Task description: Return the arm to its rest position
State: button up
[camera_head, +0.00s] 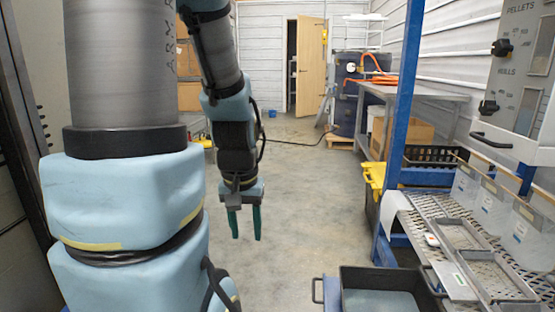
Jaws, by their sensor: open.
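My arm's light blue and grey links fill the left of the head view, and the arm bends over and hangs down near the middle. My gripper (245,222) points downward over the open concrete floor. Its two green fingers are apart, with nothing visible between them. It touches nothing that I can see.
A metal rack (452,240) with shallow trays stands at the right, beside a blue post (403,90). A black bin (378,278) is at the bottom. A dispenser panel (525,75) hangs upper right. A steel table (415,92) stands behind. The middle floor (305,190) is clear.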

notch_tip(320, 180, up, 18)
jog(key=p, duration=1.5)
jog(key=shift+f, duration=0.15)
jog(key=shift+d, duration=0.1)
